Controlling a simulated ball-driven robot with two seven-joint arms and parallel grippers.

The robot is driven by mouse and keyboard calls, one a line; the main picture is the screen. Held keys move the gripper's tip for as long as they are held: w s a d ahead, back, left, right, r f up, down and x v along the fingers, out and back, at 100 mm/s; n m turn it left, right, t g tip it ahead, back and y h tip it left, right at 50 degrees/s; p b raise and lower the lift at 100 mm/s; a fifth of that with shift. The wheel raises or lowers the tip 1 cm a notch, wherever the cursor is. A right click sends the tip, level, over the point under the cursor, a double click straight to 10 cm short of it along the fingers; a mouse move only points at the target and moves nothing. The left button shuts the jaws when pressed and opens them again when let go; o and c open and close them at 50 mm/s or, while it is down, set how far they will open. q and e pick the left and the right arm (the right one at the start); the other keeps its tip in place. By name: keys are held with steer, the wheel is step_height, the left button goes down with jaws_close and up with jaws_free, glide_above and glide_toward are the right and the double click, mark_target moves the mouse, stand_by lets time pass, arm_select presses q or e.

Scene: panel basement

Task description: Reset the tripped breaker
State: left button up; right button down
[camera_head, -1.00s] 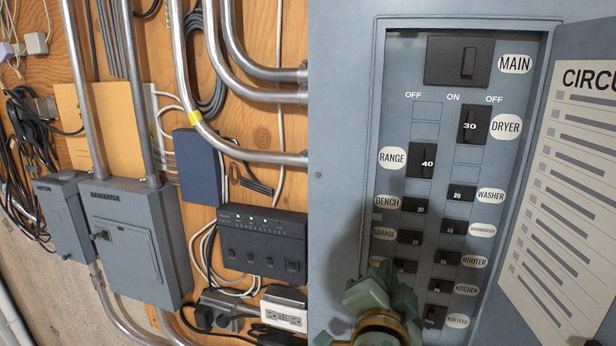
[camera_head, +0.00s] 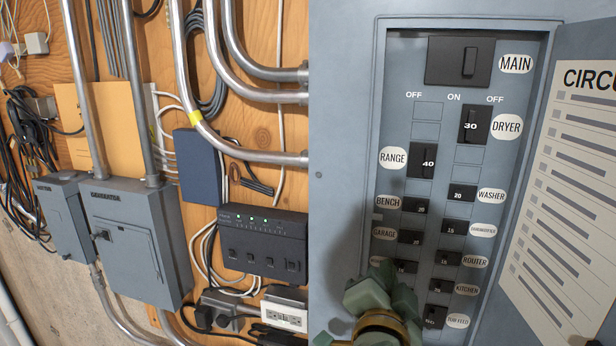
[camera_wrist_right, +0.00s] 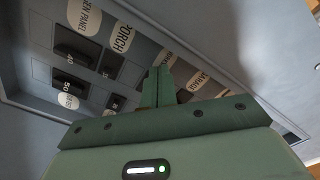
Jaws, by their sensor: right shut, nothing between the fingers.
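The open grey breaker panel (camera_head: 382,75) fills the right half of the head view. It holds two columns of black breakers beneath a large MAIN breaker (camera_head: 458,62). Labelled breakers include RANGE (camera_head: 421,160), DRYER (camera_head: 474,125), BENCH (camera_head: 415,205), GARAGE (camera_head: 411,237) and WASHER (camera_head: 462,194). I cannot tell which breaker is tripped. My right gripper (camera_head: 382,280) is shut and empty in front of the lower left column, hiding that corner of the panel. Its shut fingers also show in the right wrist view (camera_wrist_right: 158,85), near the breakers and a PORCH label (camera_wrist_right: 122,38). My left gripper is not in view.
The panel door (camera_head: 580,150) stands open at the right with a circuit list on it. On the wood wall at left are a grey GENERATOR box (camera_head: 130,240), metal conduits (camera_head: 190,80), a black device with green lights (camera_head: 262,245) and a white outlet (camera_head: 284,315).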

steer(key=shift+s+d+p, duration=0.2)
steer(key=shift+d+p, duration=0.2)
steer(key=shift+d, duration=0.3)
stand_by(0.6)
steer(key=shift+d, duration=0.1)
steer(key=shift+a+p, duration=0.25)
steer(key=shift+p, duration=0.35)
steer(key=p+v, duration=0.4)
steer(key=v, duration=0.3)
steer(key=shift+p, duration=0.3)
stand_by(0.4)
